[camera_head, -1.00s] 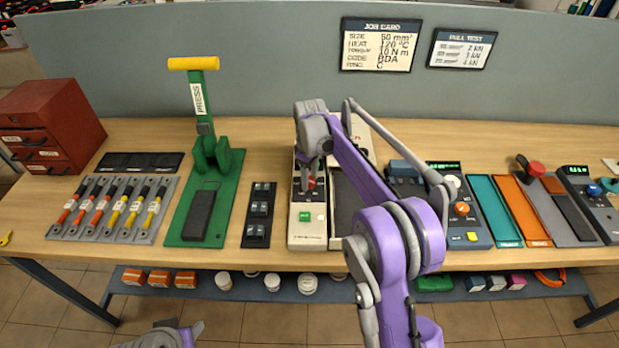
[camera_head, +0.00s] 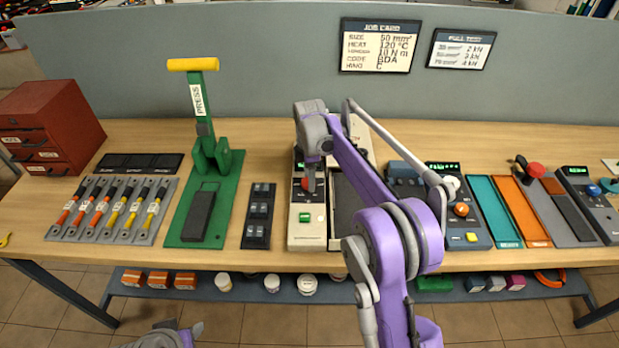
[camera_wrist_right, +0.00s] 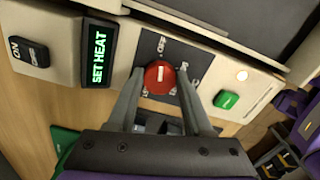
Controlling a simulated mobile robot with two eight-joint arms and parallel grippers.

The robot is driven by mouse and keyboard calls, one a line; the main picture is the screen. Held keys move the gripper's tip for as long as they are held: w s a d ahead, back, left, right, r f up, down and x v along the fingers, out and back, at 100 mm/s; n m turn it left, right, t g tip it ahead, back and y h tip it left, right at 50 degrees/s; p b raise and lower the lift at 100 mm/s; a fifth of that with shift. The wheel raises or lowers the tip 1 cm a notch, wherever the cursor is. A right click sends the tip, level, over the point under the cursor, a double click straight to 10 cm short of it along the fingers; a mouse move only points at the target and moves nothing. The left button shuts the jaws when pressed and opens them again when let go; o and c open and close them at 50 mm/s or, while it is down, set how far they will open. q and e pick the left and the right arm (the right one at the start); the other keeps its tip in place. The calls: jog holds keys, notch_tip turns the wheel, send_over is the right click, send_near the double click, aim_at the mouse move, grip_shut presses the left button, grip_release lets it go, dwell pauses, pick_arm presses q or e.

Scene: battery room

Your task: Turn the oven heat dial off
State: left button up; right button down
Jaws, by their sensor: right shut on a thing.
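The oven is a cream-coloured unit (camera_head: 306,238) at the middle of the bench. Its red heat dial (camera_wrist_right: 159,77) has a white pointer mark and sits on a dark plate with small printed labels, partly hidden by my fingers. My right gripper (camera_wrist_right: 158,85) is shut on the dial, with one finger on each side. In the head view the right gripper (camera_head: 309,184) reaches down over the oven's front panel. The display (camera_wrist_right: 98,54) beside the dial reads SET HEAT in green. My left gripper (camera_head: 188,333) shows only partly at the bottom edge, away from the oven.
A black ON switch (camera_wrist_right: 29,52) and a green button (camera_wrist_right: 226,99) flank the dial. A green press (camera_head: 215,165) and a black block rack (camera_head: 258,215) stand left of the oven. A grey control box (camera_head: 467,215) stands to its right. The job card (camera_head: 380,45) reads HEAT 120 °C.

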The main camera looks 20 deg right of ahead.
dwell(0.4)
jog(key=shift+c, duration=1.5)
grip_release()
jog(key=shift+r, duration=0.1)
notch_tip(320, 180, up, 11)
jog(key=shift+f+p, duration=0.2)
jog(key=shift+p, duration=0.2)
